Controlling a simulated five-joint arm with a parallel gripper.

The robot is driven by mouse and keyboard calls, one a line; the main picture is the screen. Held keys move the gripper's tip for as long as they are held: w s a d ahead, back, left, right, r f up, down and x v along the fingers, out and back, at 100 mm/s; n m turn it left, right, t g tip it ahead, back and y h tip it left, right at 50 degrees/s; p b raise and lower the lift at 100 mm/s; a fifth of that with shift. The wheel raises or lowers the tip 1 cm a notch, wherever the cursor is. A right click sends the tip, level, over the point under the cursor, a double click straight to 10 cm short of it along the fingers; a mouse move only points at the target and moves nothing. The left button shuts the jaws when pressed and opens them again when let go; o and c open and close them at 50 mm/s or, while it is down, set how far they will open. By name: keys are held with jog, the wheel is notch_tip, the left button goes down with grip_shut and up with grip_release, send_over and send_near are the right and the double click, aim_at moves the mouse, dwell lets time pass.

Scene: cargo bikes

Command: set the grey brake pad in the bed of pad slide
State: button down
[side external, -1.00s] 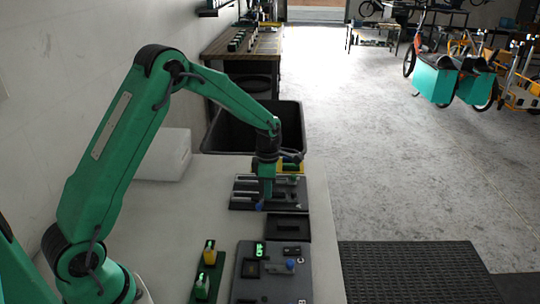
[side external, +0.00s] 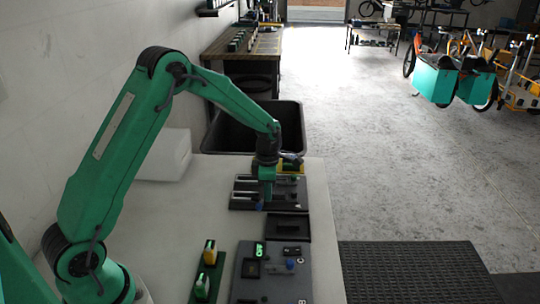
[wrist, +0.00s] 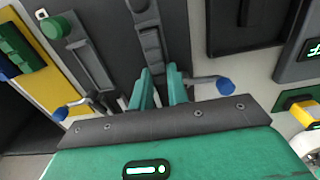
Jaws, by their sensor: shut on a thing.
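My gripper (side external: 264,200) is low over the dark slotted board (side external: 238,204) near the far end of the white table. The wrist view shows its two green fingers (wrist: 160,80) close together, shut on a narrow grey piece. I take this to be the grey brake pad; the fingers hide most of it. In the wrist view the dark board (wrist: 112,15) has long grey tracks, and the fingers are at the near end of the middle track (wrist: 150,40). I take this board to be the pad slide. I cannot tell whether the piece touches the bed.
A black tray (side external: 288,238) lies just nearer than the board. A large black bin (side external: 290,120) stands beyond the table.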

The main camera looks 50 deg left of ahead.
jog(key=c, duration=1.3)
grip_release()
jog(key=shift+r, duration=0.1)
jog(key=shift+r, duration=3.8)
